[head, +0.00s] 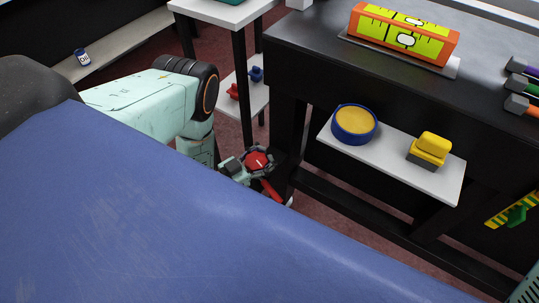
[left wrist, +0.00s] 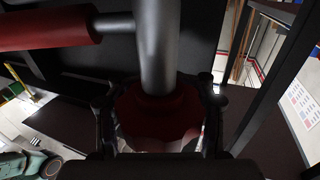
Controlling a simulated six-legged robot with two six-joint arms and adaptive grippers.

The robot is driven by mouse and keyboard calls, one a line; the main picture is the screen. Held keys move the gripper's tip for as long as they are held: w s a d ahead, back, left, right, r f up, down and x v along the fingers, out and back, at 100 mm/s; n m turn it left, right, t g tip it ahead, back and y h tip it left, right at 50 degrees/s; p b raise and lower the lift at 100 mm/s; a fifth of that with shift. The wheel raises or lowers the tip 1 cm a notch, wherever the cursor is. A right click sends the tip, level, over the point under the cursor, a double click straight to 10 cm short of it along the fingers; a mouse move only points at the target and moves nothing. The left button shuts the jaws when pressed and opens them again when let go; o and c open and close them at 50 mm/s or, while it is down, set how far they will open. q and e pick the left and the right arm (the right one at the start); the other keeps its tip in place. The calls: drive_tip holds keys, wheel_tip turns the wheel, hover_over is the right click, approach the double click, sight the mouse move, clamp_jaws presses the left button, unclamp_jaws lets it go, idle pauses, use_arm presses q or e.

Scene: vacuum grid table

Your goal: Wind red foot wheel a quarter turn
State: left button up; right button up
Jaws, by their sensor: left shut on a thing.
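The red foot wheel (head: 258,162) shows low beside the dark table's leg, with a white mark on its face. My left gripper (head: 253,161) is shut on it, with fingers on both sides. In the left wrist view the red wheel (left wrist: 158,120) fills the space between the dark fingers of my left gripper (left wrist: 158,98). A grey metal post (left wrist: 158,45) rises from the wheel. A red cylinder (left wrist: 45,28) on a thin rod lies to its left. In the head view a red bar (head: 272,190) shows just below the wheel.
The dark table (head: 300,52) stands close to the wheel and bears an orange-and-yellow level (head: 405,32). Its white lower shelf (head: 380,160) holds a blue round tin (head: 354,124) and a yellow block (head: 429,148). A white side stand (head: 262,95) is behind.

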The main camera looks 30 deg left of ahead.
sight(257, 152)
use_arm(q)
drive_tip(key=n+y, duration=0.1)
drive_tip(key=y, duration=0.1)
drive_tip(key=a+n+t+y, duration=0.1)
drive_tip(key=n+y, duration=0.1)
drive_tip(key=y, duration=0.1)
drive_tip(key=n+y, duration=0.2)
drive_tip(key=y, duration=0.1)
drive_tip(key=shift+a+f+t, duration=0.1)
drive_tip(key=shift+a+t, duration=0.15)
drive_tip(key=shift+t, duration=0.05)
drive_tip(key=shift+s+a+n+g+y+p, duration=0.1)
drive_tip(key=shift+a+n+g+y, duration=0.2)
drive_tip(key=shift+n+y, duration=0.75)
drive_tip(key=shift+a+n+g+y+p, duration=0.1)
drive_tip(key=shift+a+n+g+y, duration=0.35)
drive_tip(key=shift+y, duration=0.9)
drive_tip(key=shift+s+a+n+g+y+p, duration=0.1)
drive_tip(key=shift+n+g+y, duration=0.05)
drive_tip(key=shift+n+y, duration=0.95)
drive_tip(key=shift+y, duration=0.4)
drive_tip(key=o, duration=1.3)
drive_tip(key=shift+w, duration=0.1)
drive_tip(key=shift+c, duration=0.2)
drive_tip(key=shift+r, duration=0.2)
wheel_tip(257, 152, up, 10)
